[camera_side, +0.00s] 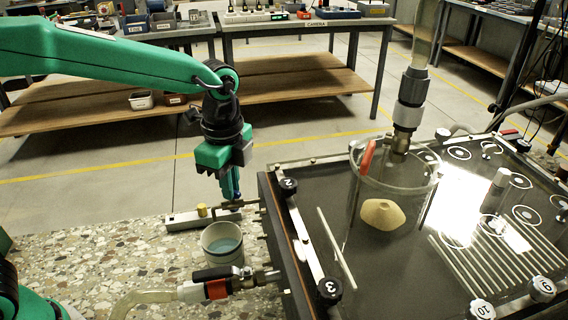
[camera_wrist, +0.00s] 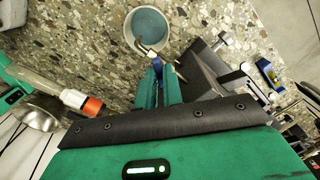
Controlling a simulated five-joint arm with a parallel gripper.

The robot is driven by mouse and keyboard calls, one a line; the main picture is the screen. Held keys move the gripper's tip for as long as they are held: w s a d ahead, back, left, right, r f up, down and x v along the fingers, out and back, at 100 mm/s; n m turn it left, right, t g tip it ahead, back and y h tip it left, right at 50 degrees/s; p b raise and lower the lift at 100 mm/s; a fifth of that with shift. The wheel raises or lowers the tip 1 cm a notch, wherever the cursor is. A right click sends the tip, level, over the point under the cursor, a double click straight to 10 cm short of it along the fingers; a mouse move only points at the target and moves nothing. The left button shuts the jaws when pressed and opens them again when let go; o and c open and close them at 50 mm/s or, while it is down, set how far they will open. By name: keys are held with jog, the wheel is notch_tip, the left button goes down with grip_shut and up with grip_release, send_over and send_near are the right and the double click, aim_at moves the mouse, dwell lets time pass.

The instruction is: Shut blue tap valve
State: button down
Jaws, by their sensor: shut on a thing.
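The blue tap valve (camera_side: 231,180) shows as a small blue piece at the tips of my gripper (camera_side: 230,188), left of the dark tank. In the wrist view the blue piece (camera_wrist: 157,66) sits between the narrow fingers of my gripper (camera_wrist: 158,82). The gripper is shut on it, pointing down. A brass-coloured spout (camera_wrist: 144,47) shows just past the fingertips, over a white cup. The fingers hide most of the valve, so I cannot tell how far its handle is turned.
A white cup (camera_side: 222,252) with bluish liquid stands just below. A red-collared hose fitting (camera_side: 216,289) joins the tank's lower left. The dark tank (camera_side: 330,262) stands close on the right, with a clear cylinder (camera_side: 352,215) on top.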

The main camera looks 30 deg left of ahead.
jog(key=shift+m, duration=5.1)
